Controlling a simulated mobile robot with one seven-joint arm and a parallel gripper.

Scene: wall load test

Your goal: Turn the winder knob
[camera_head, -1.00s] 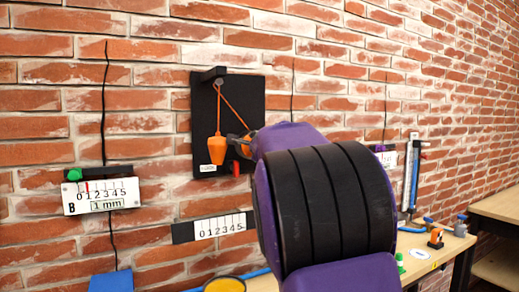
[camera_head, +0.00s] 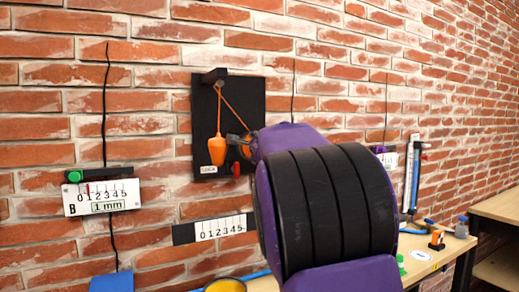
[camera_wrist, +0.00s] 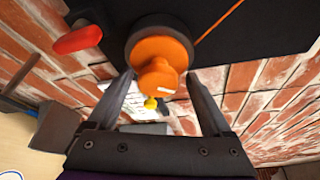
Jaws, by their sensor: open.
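The winder knob (camera_wrist: 158,65) is orange and sits in front of a round dark drum on a black wall board (camera_wrist: 260,30). In the wrist view my gripper (camera_wrist: 160,80) is open, with one finger on each side of the knob's lower part. I cannot tell whether either finger touches it. In the head view, an orange cord runs from a bracket at the top of the board (camera_head: 240,90) towards the winder, and an orange weight (camera_head: 217,151) hangs from the bracket. My arm hides most of the winder there. A red lever (camera_wrist: 78,40) is beside the drum.
A scale plate marked B (camera_head: 102,197) with a green knob (camera_head: 74,177) is on the brick wall at left. Another number scale (camera_head: 220,227) is below the board. A workbench with small tools (camera_head: 437,240) is at right. A yellow-topped round thing (camera_head: 226,285) is at the bottom.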

